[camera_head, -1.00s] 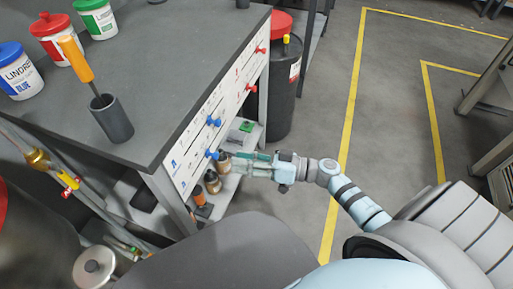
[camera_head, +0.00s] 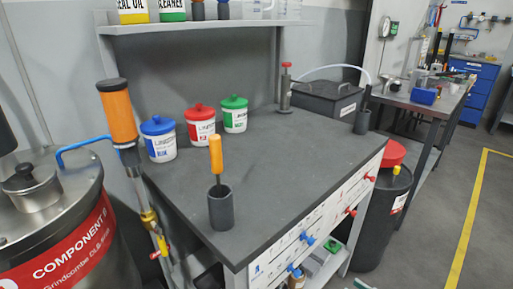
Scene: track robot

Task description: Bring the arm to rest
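Neither gripper shows clearly in the head view. A small pale teal piece (camera_head: 364,284) at the bottom edge, right of the workbench, may be part of my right arm; too little shows to tell. The grey workbench (camera_head: 290,165) fills the middle, with blue and red knobs on its labelled front. On it stands a dark cup (camera_head: 221,208) with an orange-handled tool (camera_head: 216,155) in it. Blue-lidded (camera_head: 159,140), red-lidded (camera_head: 200,127) and green-lidded (camera_head: 234,115) tubs stand behind the cup.
A steel drum with a red label (camera_head: 75,245) stands at the left, beside an orange-topped hose fitting (camera_head: 117,112). A dark bin with a red lid (camera_head: 385,215) stands right of the bench. The floor at the right, with a yellow line (camera_head: 467,225), is clear.

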